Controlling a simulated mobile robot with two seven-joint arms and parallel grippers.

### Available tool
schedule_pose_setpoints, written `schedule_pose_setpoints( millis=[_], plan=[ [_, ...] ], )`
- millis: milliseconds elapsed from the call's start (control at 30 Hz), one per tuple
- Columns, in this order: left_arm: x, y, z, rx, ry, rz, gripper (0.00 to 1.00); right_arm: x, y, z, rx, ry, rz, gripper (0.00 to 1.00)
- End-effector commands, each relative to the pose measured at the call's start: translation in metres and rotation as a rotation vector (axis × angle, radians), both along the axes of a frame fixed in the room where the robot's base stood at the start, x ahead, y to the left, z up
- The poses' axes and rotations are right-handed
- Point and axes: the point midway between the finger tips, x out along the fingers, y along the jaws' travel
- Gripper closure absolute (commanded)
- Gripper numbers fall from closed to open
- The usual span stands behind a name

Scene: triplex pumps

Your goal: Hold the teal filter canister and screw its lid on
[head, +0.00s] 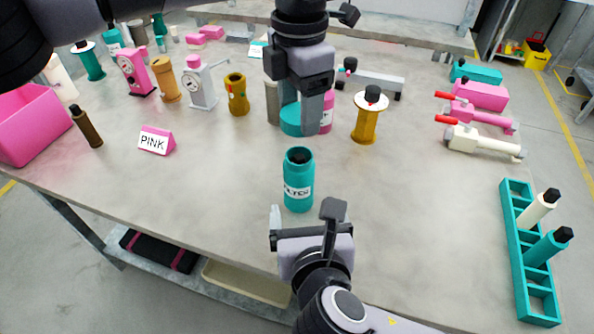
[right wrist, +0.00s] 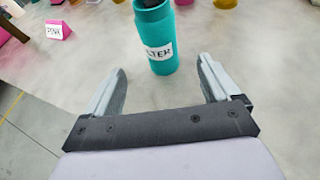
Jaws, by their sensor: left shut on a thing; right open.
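The teal filter canister (head: 299,180) stands upright on the grey workbench, its top open and dark inside. It also shows in the right wrist view (right wrist: 155,30), beyond the fingertips and with its top cut off. My left gripper (head: 296,116) is shut on the teal lid (head: 292,124), behind the canister and apart from it. My right gripper (head: 305,211) is open and low at the canister's near side. In the right wrist view its two fingers (right wrist: 160,78) point toward the canister, with nothing held between them.
A pink sign (head: 156,140) and a dark brown bottle (head: 87,128) stand to the left. A yellow spool-like part (head: 367,122) stands behind right of the canister. A teal rack (head: 520,254) with bottles lies at the right. The bench around the canister is clear.

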Motion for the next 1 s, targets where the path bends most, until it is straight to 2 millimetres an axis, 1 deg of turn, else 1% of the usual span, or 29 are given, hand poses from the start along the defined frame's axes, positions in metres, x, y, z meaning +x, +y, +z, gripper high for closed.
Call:
schedule_pose_setpoints(
  millis=[333,467,567,900,1000],
  plan=[
    [0.0,0.0,0.0,0.001,0.0,0.001,0.68,0.001,0.0,0.0,-0.002,0.0,0.001,0.11],
    [0.0,0.0,0.0,0.001,0.0,0.001,0.68,0.008,0.001,-0.004,-0.003,0.0,0.001,0.11],
    [0.0,0.0,0.0,0.0,0.001,0.001,0.68,0.021,0.002,-0.009,-0.002,-0.001,-0.001,0.11],
    [0.0,0.0,0.0,0.0,0.001,0.0,0.68,0.076,0.009,-0.031,-0.002,-0.001,-0.001,0.11],
    [0.0,0.0,0.0,0.0,0.001,0.0,0.68,0.088,0.01,-0.037,-0.001,0.001,0.0,0.11]
  ],
)
